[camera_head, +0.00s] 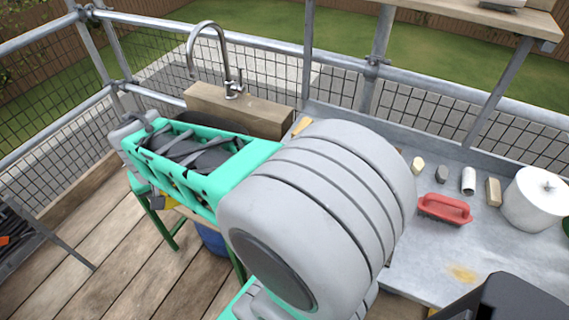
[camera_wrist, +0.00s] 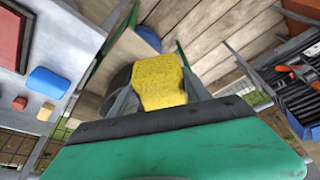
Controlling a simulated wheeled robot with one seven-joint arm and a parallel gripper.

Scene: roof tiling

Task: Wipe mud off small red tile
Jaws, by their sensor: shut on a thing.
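My gripper (camera_wrist: 158,92) is shut on a yellow sponge (camera_wrist: 162,80), with one grey finger on each side of it. The sponge is held above the wooden deck, apart from the bench. A dark red flat piece (camera_wrist: 14,38) with a dark border lies on the grey bench at the upper left of the wrist view. It is cut off by the frame edge. I cannot tell whether it is the small red tile, and no mud is clear on it. In the head view my arm hides the middle of the scene, and no small red tile is clear there.
The grey bench (camera_head: 420,262) holds a red-handled brush (camera_head: 445,209), small blocks and a white bucket (camera_head: 535,198). A blue block (camera_wrist: 48,82) shows in the wrist view. A tap (camera_head: 230,80) stands behind my arm. Mesh railings border the plank deck (camera_head: 115,255).

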